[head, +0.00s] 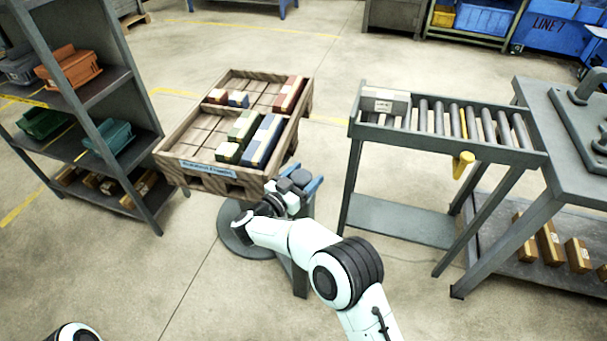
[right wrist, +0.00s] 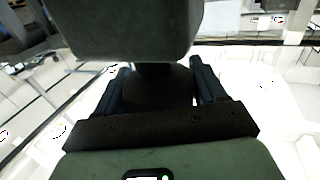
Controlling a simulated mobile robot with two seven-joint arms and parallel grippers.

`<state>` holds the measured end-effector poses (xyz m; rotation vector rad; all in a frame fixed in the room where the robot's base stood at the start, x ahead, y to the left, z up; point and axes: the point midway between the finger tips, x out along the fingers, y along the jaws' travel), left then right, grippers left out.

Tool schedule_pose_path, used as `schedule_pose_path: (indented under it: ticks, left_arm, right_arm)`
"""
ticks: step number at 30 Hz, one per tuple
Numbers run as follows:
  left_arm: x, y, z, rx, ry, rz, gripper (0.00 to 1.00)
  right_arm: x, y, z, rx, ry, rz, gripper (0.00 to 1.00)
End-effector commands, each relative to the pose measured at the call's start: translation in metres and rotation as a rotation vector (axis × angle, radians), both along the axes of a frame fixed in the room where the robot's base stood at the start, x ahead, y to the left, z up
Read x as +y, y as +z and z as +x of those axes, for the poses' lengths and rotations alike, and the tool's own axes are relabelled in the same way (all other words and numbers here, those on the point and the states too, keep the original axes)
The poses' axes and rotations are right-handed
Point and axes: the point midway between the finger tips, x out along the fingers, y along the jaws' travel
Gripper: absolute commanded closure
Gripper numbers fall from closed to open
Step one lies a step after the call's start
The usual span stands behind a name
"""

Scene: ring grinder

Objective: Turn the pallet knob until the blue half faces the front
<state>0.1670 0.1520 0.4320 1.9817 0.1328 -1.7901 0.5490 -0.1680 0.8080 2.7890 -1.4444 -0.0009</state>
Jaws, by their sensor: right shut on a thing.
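The wooden pallet (head: 186,150) stands left of centre in the head view, with a blue label (head: 208,168) on its near side. Several boxes in red, green, blue and cream lie in its compartments. My left gripper is out of view.
A shelf rack (head: 98,92) with coloured bins stands to the left. A roller conveyor (head: 440,140) with a grey box (head: 385,103) and a yellow handle (head: 463,165) stands to the right. A round grey base (head: 240,240) is below the pallet. The front left floor is clear.

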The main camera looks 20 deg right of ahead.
Motion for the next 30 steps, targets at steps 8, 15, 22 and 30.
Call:
schedule_pose_path:
  ticks: [8, 15, 22, 30]
  left_arm:
    - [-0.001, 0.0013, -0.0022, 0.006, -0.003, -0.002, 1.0]
    - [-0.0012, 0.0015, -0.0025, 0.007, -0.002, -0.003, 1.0]
    - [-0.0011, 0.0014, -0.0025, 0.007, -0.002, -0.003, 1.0]
    - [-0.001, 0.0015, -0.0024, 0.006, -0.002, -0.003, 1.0]
  right_arm:
    - [-0.0007, -0.0004, -0.0008, -0.002, -0.091, 0.001, 0.6]
    - [-0.0013, -0.0003, -0.0009, -0.001, -0.11, 0.0, 0.61]
    - [-0.0016, -0.0002, -0.0009, -0.001, -0.11, 0.0, 0.61]
    - [-0.0016, -0.0001, -0.001, -0.001, -0.11, 0.0, 0.09]
